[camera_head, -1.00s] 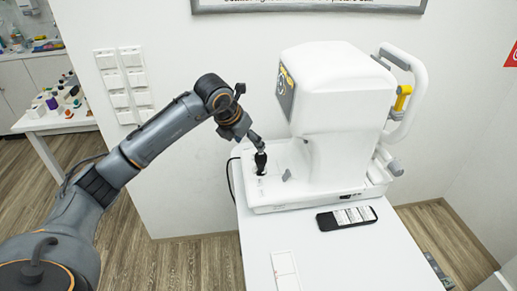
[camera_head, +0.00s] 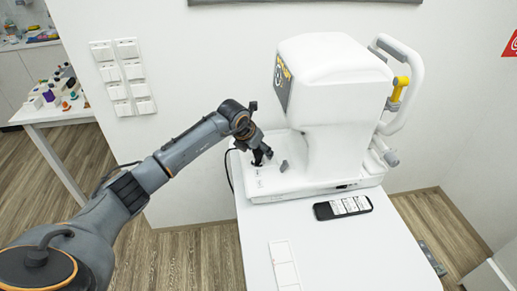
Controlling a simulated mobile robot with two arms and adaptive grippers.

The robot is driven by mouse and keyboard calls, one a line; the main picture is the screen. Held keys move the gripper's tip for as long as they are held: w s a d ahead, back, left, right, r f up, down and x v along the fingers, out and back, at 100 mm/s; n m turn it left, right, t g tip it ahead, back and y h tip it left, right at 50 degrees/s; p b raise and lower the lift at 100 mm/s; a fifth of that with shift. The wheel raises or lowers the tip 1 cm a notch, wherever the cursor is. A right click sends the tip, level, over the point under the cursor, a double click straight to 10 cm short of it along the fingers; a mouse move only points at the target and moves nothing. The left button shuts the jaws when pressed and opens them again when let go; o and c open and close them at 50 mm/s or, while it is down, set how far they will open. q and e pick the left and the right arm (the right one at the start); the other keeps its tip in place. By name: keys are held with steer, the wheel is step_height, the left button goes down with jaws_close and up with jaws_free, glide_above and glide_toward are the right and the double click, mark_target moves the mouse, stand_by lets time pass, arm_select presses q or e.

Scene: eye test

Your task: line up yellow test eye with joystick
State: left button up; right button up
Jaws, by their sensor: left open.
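The white eye-test machine (camera_head: 335,85) stands on a white table, its screen (camera_head: 283,78) facing left. The yellow test eye (camera_head: 399,88) is at the right, by the head-rest frame. The black joystick (camera_head: 256,162) is on the machine's base at the left, partly hidden by my left gripper. My left gripper (camera_head: 262,156) is open and points down at the joystick. I cannot tell whether they touch. My right gripper is not in view.
A black phone-like device (camera_head: 343,207) and a flat white panel (camera_head: 284,266) lie on the table (camera_head: 340,255) in front of the machine. A grey lever (camera_head: 284,166) is right of the joystick. Several small items cover a side table (camera_head: 45,113) at left.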

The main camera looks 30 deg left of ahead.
arm_select(q)
steer(key=c, duration=1.3)
steer(key=shift+o, duration=0.2)
steer(key=shift+w, duration=0.15)
steer(key=shift+w+b, duration=0.8)
steer(key=shift+w, duration=0.3)
steer(key=o, duration=1.2)
steer(key=shift+o, duration=0.2)
